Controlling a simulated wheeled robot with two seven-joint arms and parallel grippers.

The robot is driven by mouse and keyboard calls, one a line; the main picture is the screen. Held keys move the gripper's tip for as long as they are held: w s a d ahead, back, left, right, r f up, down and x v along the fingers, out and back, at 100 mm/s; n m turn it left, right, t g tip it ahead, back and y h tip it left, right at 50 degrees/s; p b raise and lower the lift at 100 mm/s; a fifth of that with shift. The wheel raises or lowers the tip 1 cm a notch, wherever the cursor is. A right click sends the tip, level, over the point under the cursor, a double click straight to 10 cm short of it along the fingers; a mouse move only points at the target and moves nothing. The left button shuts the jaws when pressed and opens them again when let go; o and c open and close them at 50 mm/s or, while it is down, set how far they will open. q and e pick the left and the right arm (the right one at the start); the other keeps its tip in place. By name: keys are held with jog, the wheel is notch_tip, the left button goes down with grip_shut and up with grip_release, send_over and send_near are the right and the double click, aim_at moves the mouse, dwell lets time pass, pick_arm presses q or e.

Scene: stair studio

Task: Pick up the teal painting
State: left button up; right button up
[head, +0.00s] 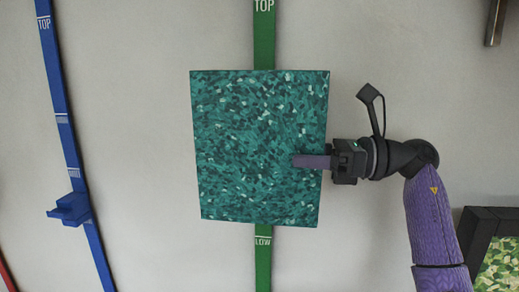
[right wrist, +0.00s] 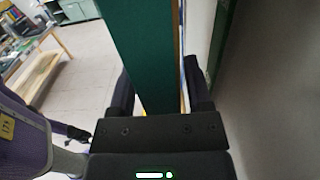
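The teal painting (head: 255,130) is a speckled rectangular panel in front of the green wall strip, upright with a slight tilt. My right gripper (head: 297,161) reaches in from the right, with one finger across the front of the painting near its lower right edge. In the right wrist view, the painting's teal side (right wrist: 143,50) stands edge-on between the two fingers of the right gripper (right wrist: 158,70). The fingers are apart, with a narrow gap showing beside the panel. The far finger is hidden behind the painting in the head view. My left gripper is not in view.
The green strip (head: 264,40) runs up the pale wall, marked TOP and LOW. A blue strip (head: 58,95) with a small blue bracket (head: 70,209) is at left. A dark-framed green picture (head: 493,262) is at lower right. A wooden table (right wrist: 38,75) stands on the floor.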

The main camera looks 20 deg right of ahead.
jog(key=shift+w, duration=0.1)
jog(key=shift+c, duration=1.1)
grip_shut()
